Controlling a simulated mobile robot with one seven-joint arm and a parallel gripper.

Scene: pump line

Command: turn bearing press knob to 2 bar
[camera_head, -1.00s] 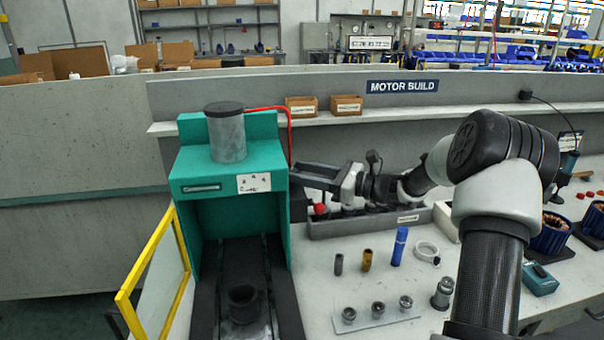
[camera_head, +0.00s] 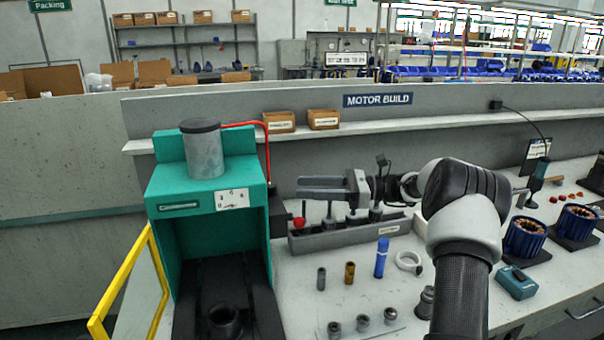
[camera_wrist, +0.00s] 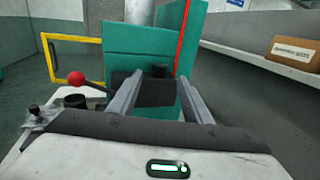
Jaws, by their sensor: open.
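The bearing press is a green housing (camera_head: 208,186) with a grey cylinder on top, at the left in the head view. A white gauge plate (camera_head: 232,199) is on its front; its reading is too small to tell. The knob's pointer or markings cannot be made out.
A red-ball lever (camera_wrist: 76,77) sticks out from the press's dark block. A yellow-framed guard (camera_head: 130,285) stands open at the press's left. A grey rack (camera_head: 345,235) lies below my gripper. Small parts and a blue cylinder (camera_head: 381,258) stand on the bench in front.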

